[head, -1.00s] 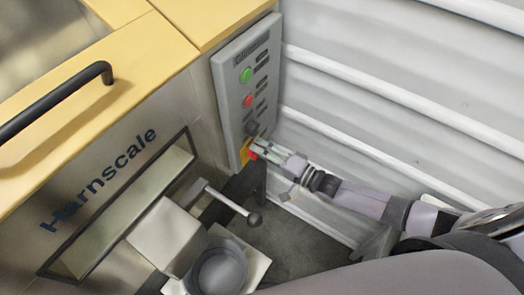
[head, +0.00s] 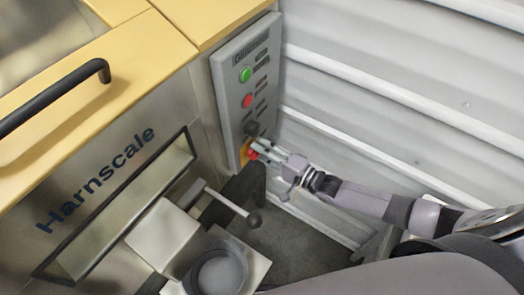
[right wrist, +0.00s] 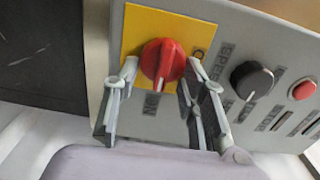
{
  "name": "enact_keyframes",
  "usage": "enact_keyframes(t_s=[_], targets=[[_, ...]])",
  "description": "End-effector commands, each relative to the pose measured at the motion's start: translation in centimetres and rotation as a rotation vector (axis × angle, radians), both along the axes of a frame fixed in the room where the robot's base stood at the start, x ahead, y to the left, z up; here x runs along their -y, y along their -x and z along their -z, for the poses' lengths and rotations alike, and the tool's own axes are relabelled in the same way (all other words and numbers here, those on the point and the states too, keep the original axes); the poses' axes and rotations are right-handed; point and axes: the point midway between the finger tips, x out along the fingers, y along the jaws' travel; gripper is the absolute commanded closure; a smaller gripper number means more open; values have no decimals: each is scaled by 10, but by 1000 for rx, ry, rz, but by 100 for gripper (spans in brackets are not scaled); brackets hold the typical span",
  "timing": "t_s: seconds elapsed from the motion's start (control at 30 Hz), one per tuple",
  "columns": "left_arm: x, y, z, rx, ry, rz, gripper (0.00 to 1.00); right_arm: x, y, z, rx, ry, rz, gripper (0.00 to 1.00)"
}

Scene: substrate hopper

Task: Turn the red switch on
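The red switch (right wrist: 163,62) is a round rotary knob with a raised ridge, on a yellow plate (right wrist: 141,28). In the right wrist view the ridge is near upright, slightly tilted, with an "ON" label below it. My right gripper (right wrist: 163,68) is open, with one finger on each side of the knob. Small gaps seem to show beside the knob; I cannot tell whether either finger touches. In the head view the right gripper (head: 264,150) is at the panel's lower end, partly covering the red switch (head: 252,154). My left gripper is out of view.
The grey control panel (head: 230,95) also carries a black knob (right wrist: 251,81), a red button (head: 247,101) and a green button (head: 246,75). A lever with a ball end (head: 254,220) stands close below. The corrugated wall (head: 400,110) is to the right.

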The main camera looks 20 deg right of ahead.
Motion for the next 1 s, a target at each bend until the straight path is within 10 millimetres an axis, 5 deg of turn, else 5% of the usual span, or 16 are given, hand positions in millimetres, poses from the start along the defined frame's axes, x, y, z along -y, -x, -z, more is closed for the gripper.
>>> enact_keyframes(t_s=[0.2,0.57,1.0], targets=[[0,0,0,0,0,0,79,0,0,0,0,1,0,45],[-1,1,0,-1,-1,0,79,2,3,0,1,2,0,45],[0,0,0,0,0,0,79,53,68,2,-4,4,-1,45]])
